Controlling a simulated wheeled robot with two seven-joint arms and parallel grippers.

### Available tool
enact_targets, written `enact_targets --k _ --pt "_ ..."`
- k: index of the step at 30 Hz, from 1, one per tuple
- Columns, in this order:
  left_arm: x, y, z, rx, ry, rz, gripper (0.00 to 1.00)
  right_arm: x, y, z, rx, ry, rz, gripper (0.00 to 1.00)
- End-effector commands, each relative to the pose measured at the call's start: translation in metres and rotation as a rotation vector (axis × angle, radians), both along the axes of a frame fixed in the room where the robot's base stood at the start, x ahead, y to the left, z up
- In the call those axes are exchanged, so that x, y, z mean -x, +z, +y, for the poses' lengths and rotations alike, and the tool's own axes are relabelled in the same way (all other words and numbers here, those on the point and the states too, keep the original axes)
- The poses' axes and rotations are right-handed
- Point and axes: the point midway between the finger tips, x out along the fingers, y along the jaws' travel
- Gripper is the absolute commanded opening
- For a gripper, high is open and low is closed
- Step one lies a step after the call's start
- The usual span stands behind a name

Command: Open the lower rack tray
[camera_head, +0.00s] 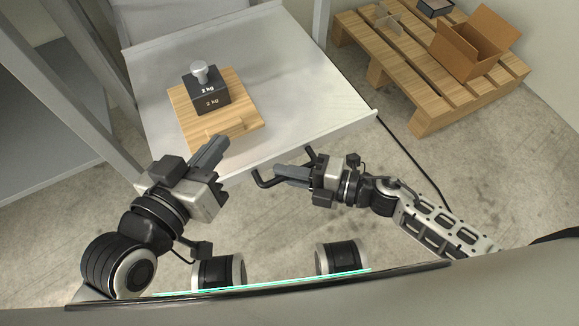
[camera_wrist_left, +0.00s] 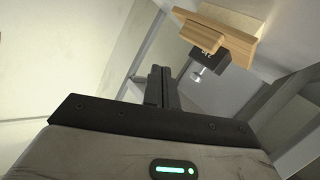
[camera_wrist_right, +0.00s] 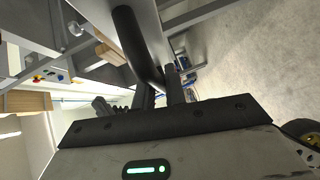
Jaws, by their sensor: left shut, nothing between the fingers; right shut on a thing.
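The lower rack tray (camera_head: 310,90) is a pale flat shelf that extends out in front of the rack posts. A wooden board (camera_head: 247,100) lies on it, bearing a dark weight marked 2 kg (camera_head: 208,97) with a silver knob. A black bar handle (camera_head: 262,182) is at the tray's front edge; it also shows in the right wrist view (camera_wrist_right: 133,45). My right gripper (camera_head: 277,173) is shut on this handle, its fingers partly hiding it. My left gripper (camera_head: 221,145) is shut and empty, near the tray's front left edge and the board.
A wooden pallet (camera_head: 420,70) with an open cardboard box (camera_head: 470,45) stands at the back right. A grey rack post (camera_head: 85,90) rises at the left, close to my left arm. A dark cable crosses the floor at the right.

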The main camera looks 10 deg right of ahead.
Motion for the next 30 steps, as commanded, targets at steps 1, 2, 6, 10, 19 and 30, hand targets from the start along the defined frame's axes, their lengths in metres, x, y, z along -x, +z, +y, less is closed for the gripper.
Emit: enact_targets --k 1,2,6,10,19,30 --pt "0.000 0.000 0.000 0.000 0.000 0.001 0.00 -0.001 0.000 -0.002 0.003 -0.003 -0.003 0.00" --pt "0.000 0.000 0.000 0.000 0.000 0.001 0.00 -0.001 0.000 -0.002 0.003 -0.003 -0.003 0.00" --pt "0.000 -0.001 0.000 -0.001 -0.001 0.002 0.00 -0.001 0.000 -0.002 0.003 -0.003 -0.003 0.32" --pt "0.000 -0.001 0.000 0.000 0.000 0.002 0.00 -0.001 0.000 -0.002 0.002 -0.003 -0.002 0.34" --pt "0.000 0.001 0.000 -0.005 0.000 0.002 0.00 0.003 0.001 -0.010 0.003 -0.004 0.002 0.34" --pt "0.002 -0.002 0.004 -0.071 0.002 0.015 0.00 0.037 0.013 -0.084 0.007 -0.003 0.004 0.34"
